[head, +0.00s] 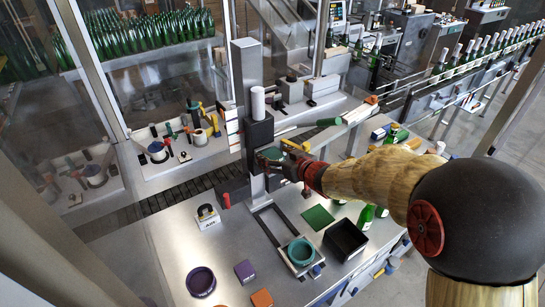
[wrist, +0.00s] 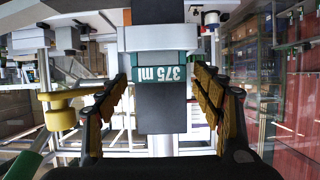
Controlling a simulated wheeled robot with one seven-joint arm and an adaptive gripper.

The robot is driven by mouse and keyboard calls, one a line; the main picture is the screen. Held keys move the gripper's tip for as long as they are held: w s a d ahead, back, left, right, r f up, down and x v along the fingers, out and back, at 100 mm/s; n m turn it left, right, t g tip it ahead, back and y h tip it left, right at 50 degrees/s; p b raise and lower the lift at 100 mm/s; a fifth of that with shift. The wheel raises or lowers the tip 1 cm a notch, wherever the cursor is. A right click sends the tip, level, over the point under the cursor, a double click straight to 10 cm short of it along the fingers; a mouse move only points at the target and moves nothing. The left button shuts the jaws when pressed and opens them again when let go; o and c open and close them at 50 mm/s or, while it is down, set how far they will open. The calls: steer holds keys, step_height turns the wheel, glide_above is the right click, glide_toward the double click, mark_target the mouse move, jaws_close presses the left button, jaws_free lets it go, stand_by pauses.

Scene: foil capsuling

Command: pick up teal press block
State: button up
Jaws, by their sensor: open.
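The teal press block (wrist: 165,73) shows in the wrist view as a teal band marked "375 ml", with a dark grey face under it. It is at the press column (head: 246,75), below a grey metal part. My gripper (wrist: 160,78) is open, with one yellow-padded finger on each side of the block. Narrow gaps show between the fingers and the block. In the head view my gripper (head: 283,160) is in front of the column, and only a teal patch shows there, partly hidden by the gripper.
On the metal table below are a teal ring (head: 301,251) on a stand, a black box (head: 345,241), a green plate (head: 318,217), a purple ring (head: 201,281) and a purple cube (head: 245,271). Green bottles (head: 366,217) stand at the right. A green-tipped bar (head: 328,122) lies behind my gripper.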

steer(key=shift+c, duration=1.1)
steer(key=c, duration=1.1)
